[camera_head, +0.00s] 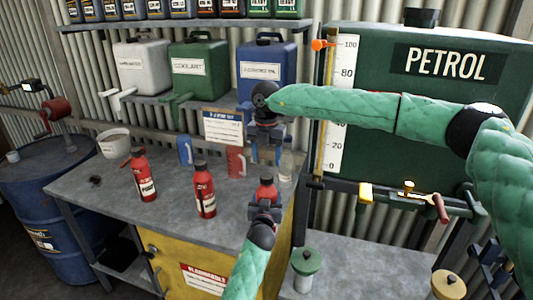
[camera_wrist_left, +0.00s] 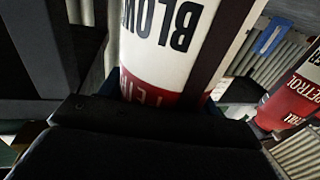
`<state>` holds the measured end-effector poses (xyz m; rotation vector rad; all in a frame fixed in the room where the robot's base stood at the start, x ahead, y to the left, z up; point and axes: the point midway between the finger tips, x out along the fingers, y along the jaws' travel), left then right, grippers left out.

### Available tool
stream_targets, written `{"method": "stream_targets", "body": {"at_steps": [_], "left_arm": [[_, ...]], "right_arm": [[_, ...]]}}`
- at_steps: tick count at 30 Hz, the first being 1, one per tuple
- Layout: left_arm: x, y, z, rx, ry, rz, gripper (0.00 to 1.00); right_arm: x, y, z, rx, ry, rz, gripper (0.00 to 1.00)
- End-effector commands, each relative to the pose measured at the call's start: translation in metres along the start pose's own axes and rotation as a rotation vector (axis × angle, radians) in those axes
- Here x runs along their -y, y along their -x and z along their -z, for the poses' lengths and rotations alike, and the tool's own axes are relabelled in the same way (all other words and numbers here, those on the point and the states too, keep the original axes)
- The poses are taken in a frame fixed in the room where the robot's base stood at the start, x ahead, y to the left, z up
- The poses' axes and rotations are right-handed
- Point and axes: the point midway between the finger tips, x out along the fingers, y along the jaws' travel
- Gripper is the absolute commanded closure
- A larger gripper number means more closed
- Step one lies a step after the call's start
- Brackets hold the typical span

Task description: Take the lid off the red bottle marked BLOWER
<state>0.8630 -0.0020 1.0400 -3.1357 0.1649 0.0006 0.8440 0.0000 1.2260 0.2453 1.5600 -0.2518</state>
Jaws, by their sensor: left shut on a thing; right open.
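The red bottle marked BLOWER (camera_head: 267,190) stands upright near the front right of the grey bench. Its white label and red body fill the middle of the left wrist view (camera_wrist_left: 165,45), with the lettering upside down. My left gripper (camera_head: 265,208) is shut around the bottle's body, its dark jaws across the bottom of the left wrist view. My right gripper (camera_head: 268,150) points down above and just behind the bottle, open and apart from it. The bottle's top is small and dark in the head view, so the lid's details are unclear.
Two other red bottles stand left, one (camera_head: 144,176) farther and one (camera_head: 205,192) nearer. Behind are a blue jug (camera_head: 185,150), red jug (camera_head: 236,162), clear bottle (camera_head: 287,167) and sign (camera_head: 223,128). A green PETROL tank (camera_head: 400,130) stands right. The bench (camera_head: 110,190) has free room at left.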

Motion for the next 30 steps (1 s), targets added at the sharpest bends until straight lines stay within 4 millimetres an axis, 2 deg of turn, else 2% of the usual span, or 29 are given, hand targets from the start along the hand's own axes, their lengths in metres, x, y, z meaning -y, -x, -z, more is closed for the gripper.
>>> {"method": "stream_targets", "body": {"at_steps": [13,18,25,30], "left_arm": [[0.000,0.000,0.000,-0.001,0.000,0.000,1.00],[0.000,0.000,0.001,-0.001,0.000,0.000,1.00],[0.000,0.000,0.000,0.000,0.000,0.000,1.00],[0.000,0.000,0.000,-0.001,0.000,0.000,1.00]], "right_arm": [[0.000,-0.058,0.000,-0.001,0.001,0.002,0.44],[0.000,-0.068,0.000,0.000,0.002,0.001,0.44],[0.000,-0.068,0.000,0.000,0.002,0.001,0.44],[0.000,-0.068,0.000,0.000,0.002,0.001,0.77]]}}
